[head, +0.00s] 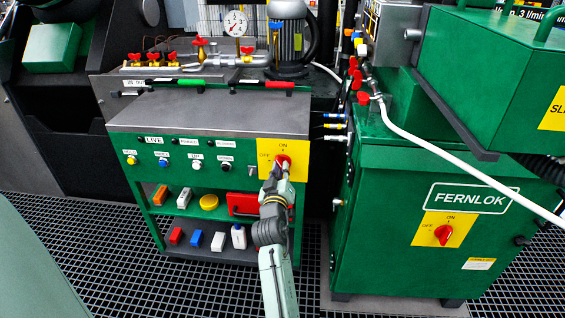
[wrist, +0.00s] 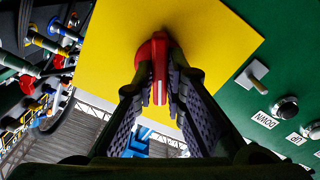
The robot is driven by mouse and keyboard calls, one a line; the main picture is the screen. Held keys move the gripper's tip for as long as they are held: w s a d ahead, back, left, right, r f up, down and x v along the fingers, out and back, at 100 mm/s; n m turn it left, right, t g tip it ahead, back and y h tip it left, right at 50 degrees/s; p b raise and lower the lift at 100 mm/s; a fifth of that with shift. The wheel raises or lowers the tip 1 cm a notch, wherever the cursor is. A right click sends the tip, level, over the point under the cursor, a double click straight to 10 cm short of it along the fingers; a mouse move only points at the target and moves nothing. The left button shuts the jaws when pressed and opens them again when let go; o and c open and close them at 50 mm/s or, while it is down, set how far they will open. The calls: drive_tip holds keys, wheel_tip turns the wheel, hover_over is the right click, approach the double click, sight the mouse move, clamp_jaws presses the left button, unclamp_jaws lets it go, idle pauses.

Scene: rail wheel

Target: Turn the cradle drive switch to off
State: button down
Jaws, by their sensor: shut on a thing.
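A red rotary switch (head: 282,159) sits on a yellow plate (head: 298,148) at the right end of the left green cabinet's front. The plate reads ON at the top and OFF at the left. My gripper (head: 279,170) reaches it from below and hides part of the knob. In the wrist view, the red knob (wrist: 159,56) with its white line stands between the two fingers of my gripper (wrist: 160,85). The fingers are shut on it from both sides. Which label the knob points at is hard to tell. No label in view names the cradle drive.
A second red switch (head: 443,234) is on the right FERNLOK cabinet (head: 385,250). Buttons and a small toggle (head: 251,170) are left of the held switch. Shelves below hold a red box (head: 240,203) and several small items. A white hose (head: 430,145) crosses the right cabinet.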

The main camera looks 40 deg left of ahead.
drive_tip(key=n+p, duration=0.2)
drive_tip(key=n, duration=0.1)
idle(0.5)
drive_tip(key=shift+n+p, duration=1.7)
drive_tip(key=shift+n, duration=0.6)
